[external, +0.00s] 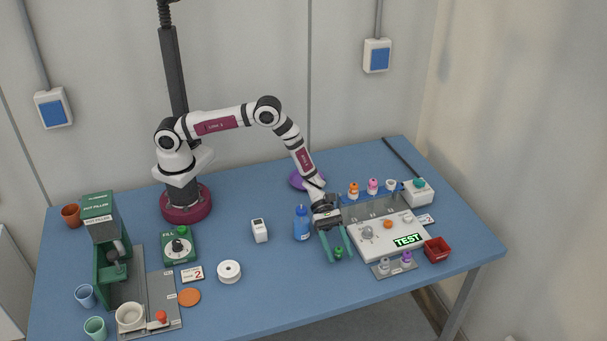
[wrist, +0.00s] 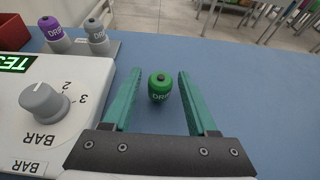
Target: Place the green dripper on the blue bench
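The green dripper (external: 338,252) appears to stand upright on the blue bench (external: 290,292), near its front edge and left of the white test unit. In the wrist view the green dripper (wrist: 159,89) shows a dark tip and pale lettering. My gripper (external: 340,256) reaches down over it with its teal fingers spread. In the wrist view the fingers of my gripper (wrist: 158,92) are on either side of the dripper, with a visible gap on both sides. My gripper is open and holds nothing. The dripper's underside is hidden.
The white test unit (external: 372,245) with knobs is close on the right. Purple and grey drippers (external: 406,258) stand in front of it, beside a red tray (external: 437,250). A blue bottle (external: 302,224) is left of my gripper. The bench front left of the dripper is clear.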

